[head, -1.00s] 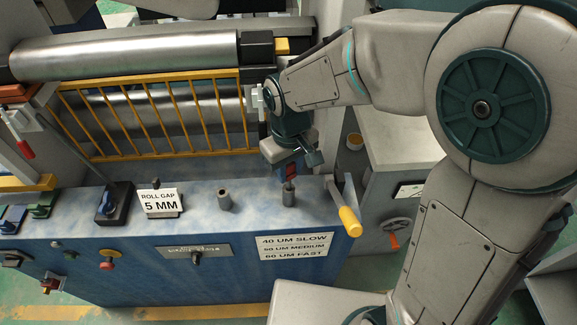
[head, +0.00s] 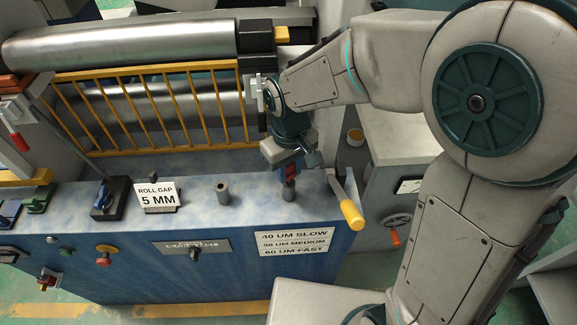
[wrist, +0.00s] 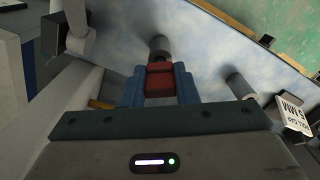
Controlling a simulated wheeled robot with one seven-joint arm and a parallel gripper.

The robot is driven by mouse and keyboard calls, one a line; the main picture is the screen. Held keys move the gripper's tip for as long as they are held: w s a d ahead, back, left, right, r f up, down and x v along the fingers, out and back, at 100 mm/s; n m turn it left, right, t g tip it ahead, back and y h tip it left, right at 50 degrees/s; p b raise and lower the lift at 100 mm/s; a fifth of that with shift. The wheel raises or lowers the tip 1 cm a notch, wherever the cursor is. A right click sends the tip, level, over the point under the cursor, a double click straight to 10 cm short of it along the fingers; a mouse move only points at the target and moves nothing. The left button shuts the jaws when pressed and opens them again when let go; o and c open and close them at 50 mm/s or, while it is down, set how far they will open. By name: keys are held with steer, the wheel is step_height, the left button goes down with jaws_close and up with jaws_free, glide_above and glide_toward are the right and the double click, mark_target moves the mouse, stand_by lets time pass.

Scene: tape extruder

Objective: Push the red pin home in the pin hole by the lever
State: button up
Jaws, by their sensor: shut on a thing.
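My gripper (head: 291,168) is shut on the red pin (head: 291,170), pointing down at the right end of the blue panel top. In the wrist view the red pin (wrist: 160,80) sits between the two blue fingers (wrist: 159,88). The grey pin-hole post (head: 289,193) is directly below the pin, and its dark end (wrist: 159,46) shows just beyond the pin in the wrist view. I cannot tell how deep the pin sits in the hole. The lever (head: 351,213), with a yellow grip, hangs at the panel's right edge beside the post.
A second grey post (head: 222,193) stands left of my gripper. Left of it is the "ROLL GAP 5 MM" sign (head: 157,197). A yellow guard rail (head: 160,112) and steel rollers are behind. A grey cabinet (head: 400,150) is at the right.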

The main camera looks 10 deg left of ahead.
steer(key=shift+f+b, duration=0.7)
steer(key=shift+f, duration=0.3)
steer(key=o, duration=1)
steer(key=shift+r, duration=0.15)
step_height(320, 180, up, 14)
steer(key=shift+f+p, duration=0.15)
steer(key=shift+p, duration=0.4)
steer(key=s+d+m+t, duration=0.1)
steer(key=s+d+m, duration=0.1)
steer(key=d, duration=0.5)
steer(key=s+d+f+m+t+p, duration=0.1)
steer(key=s+d+m, duration=0.1)
steer(key=d+m, duration=0.2)
steer(key=s+d+f+m+p, duration=0.1)
steer(key=s+d+m, duration=0.1)
steer(key=d, duration=0.9)
steer(key=shift+s+d+m+t, duration=0.1)
steer(key=shift+s+m+t, duration=0.3)
steer(key=shift+s, duration=0.2)
